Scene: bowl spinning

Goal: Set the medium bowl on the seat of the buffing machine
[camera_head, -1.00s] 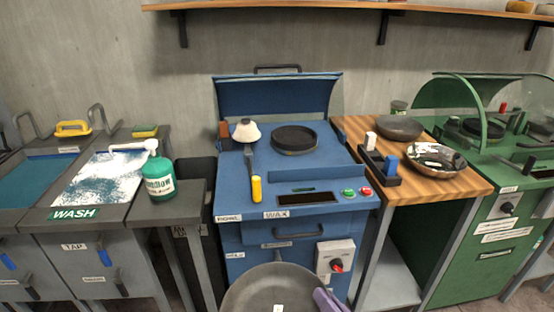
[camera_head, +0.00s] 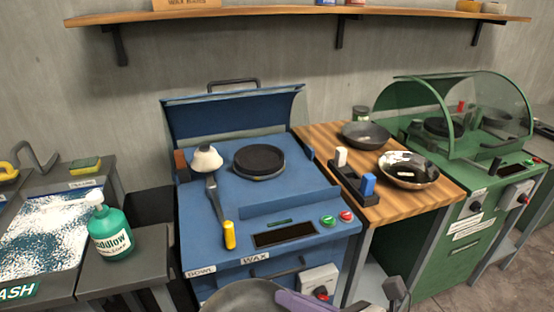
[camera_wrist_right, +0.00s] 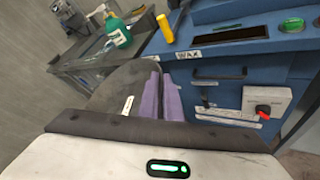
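A dark grey bowl with a small white label (camera_wrist_right: 122,98) is at the bottom edge of the head view (camera_head: 240,296), partly cut off. My right gripper (camera_wrist_right: 162,98), with purple fingers, is shut on its rim; the purple also shows in the head view (camera_head: 300,303). No size is readable on the bowl. The green machine (camera_head: 450,195) at the right has a clear hood and a dark round seat (camera_head: 438,126) under it, seen partly through the hood. The blue machine labelled wax (camera_head: 262,220) has its own empty dark round seat (camera_head: 259,161). My left gripper is out of view.
A wooden table (camera_head: 425,205) between the machines holds a dark bowl (camera_head: 365,135), a glossy patterned bowl (camera_head: 408,171) and a rack with blue and white blocks (camera_head: 352,184). A green bottle (camera_head: 110,235) stands left. A brush (camera_head: 213,185) lies on the blue machine.

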